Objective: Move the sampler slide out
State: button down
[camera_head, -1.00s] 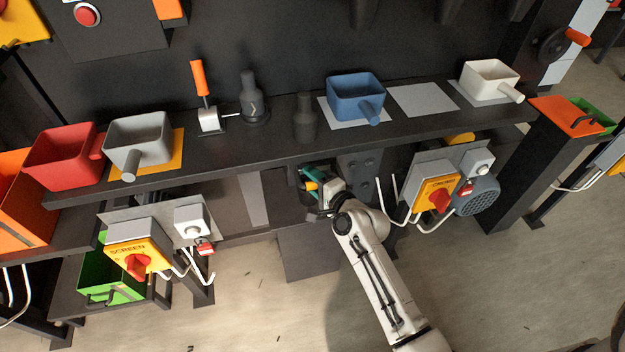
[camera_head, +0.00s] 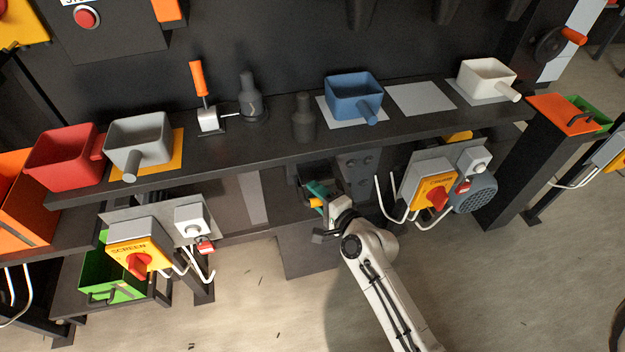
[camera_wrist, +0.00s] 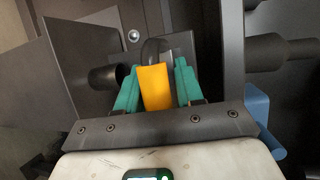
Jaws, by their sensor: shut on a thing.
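A yellow handle (camera_wrist: 155,87), which looks to be that of the sampler slide, sits between the teal fingers of my gripper (camera_wrist: 157,88) in the wrist view. My gripper is shut on it. A dark loop and plate show just beyond the handle. In the head view my gripper (camera_head: 319,194) is below the front edge of the long shelf, in front of a dark recess, with the yellow handle (camera_head: 316,202) at its fingers. The rest of the slide is hidden in shadow and behind my gripper.
The dark shelf (camera_head: 225,148) above carries a blue scoop (camera_head: 350,98), a grey scoop and a white scoop. A yellow switch box (camera_head: 430,190) with hanging white cables stands right of my gripper; the SCREEN box (camera_head: 135,245) is at left. The floor in front is clear.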

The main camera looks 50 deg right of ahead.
jog(key=shift+s+a+f, duration=0.3)
jog(key=shift+s+a, duration=0.15)
jog(key=shift+s, duration=0.2)
jog(key=shift+s+a+f, duration=0.25)
jog(key=shift+s+a, duration=0.15)
jog(key=shift+s, duration=0.2)
jog(key=c, duration=1.1)
grip_release()
jog(key=shift+o, duration=1)
jog(key=shift+r, duration=0.2)
jog(key=shift+r, duration=0.1)
jog(key=b+v, duration=0.1)
jog(key=v, duration=0.9)
jog(key=shift+s, duration=0.35)
jog(key=shift+a, duration=0.15)
